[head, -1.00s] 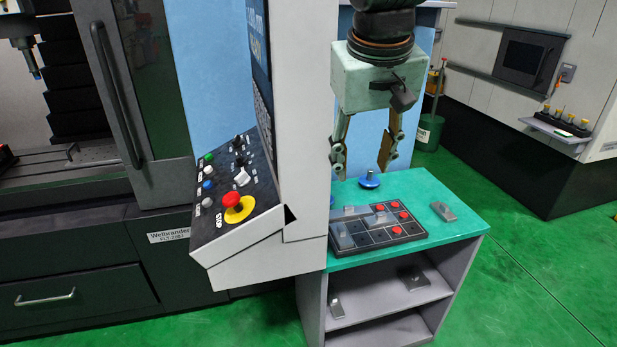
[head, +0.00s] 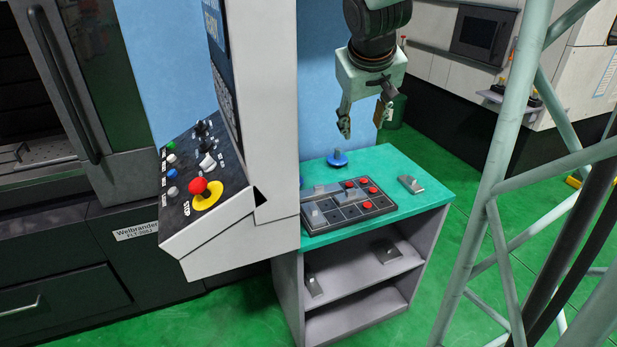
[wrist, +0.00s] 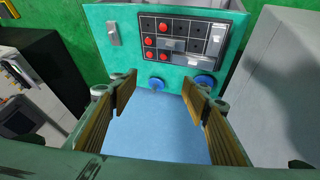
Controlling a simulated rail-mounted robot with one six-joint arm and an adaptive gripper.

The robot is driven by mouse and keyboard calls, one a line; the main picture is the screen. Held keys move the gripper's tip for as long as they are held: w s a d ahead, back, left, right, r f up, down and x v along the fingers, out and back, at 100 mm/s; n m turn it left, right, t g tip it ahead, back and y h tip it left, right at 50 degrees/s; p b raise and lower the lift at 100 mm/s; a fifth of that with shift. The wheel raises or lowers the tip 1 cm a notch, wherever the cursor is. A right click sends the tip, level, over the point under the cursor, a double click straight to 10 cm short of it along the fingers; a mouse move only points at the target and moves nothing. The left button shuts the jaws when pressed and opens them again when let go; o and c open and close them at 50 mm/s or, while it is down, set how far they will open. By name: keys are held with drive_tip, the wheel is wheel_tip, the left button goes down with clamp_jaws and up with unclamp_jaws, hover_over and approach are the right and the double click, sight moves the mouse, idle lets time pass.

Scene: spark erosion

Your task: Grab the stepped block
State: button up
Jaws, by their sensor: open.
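A small grey metal block (head: 411,184) with a raised part lies alone on the right of the green cabinet top (head: 425,200); it may be the stepped block. It also shows in the wrist view (wrist: 114,33), at upper left. Other grey blocks sit in a dark tray (head: 347,203) with red markers, and their shapes are hard to tell. My gripper (head: 364,118) is open and empty, above and behind the cabinet top, apart from every block.
A blue disc with a stem (head: 337,158) stands behind the tray. The machine control panel (head: 205,180) stands close left. A pale lattice frame (head: 510,130) fills the right.

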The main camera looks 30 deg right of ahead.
drive_tip(key=w+d+f+t+h, duration=0.1)
drive_tip(key=w+d+f, duration=0.15)
drive_tip(key=d, duration=0.45)
drive_tip(key=w+d+f, duration=0.1)
drive_tip(key=d+f, duration=0.3)
drive_tip(key=d, duration=0.2)
drive_tip(key=n+t+y+b, duration=0.1)
drive_tip(key=t+y+b, duration=0.15)
drive_tip(key=t, duration=0.45)
approach(415, 180)
drive_tip(key=shift+s+a+r+b, duration=0.15)
drive_tip(key=shift+s+r+b, duration=0.25)
drive_tip(key=shift+r+b, duration=0.1)
drive_tip(key=shift+s+a+f+t, duration=0.1)
drive_tip(key=shift+s+f+t, duration=0.3)
drive_tip(key=shift+s, duration=0.3)
drive_tip(key=shift+w, duration=0.15)
drive_tip(key=b+x, duration=0.1)
drive_tip(key=x, duration=0.6)
drive_tip(key=shift+w+f, duration=0.2)
drive_tip(key=shift+w, duration=0.1)
drive_tip(key=shift+w+f, duration=0.1)
drive_tip(key=shift+w, duration=0.2)
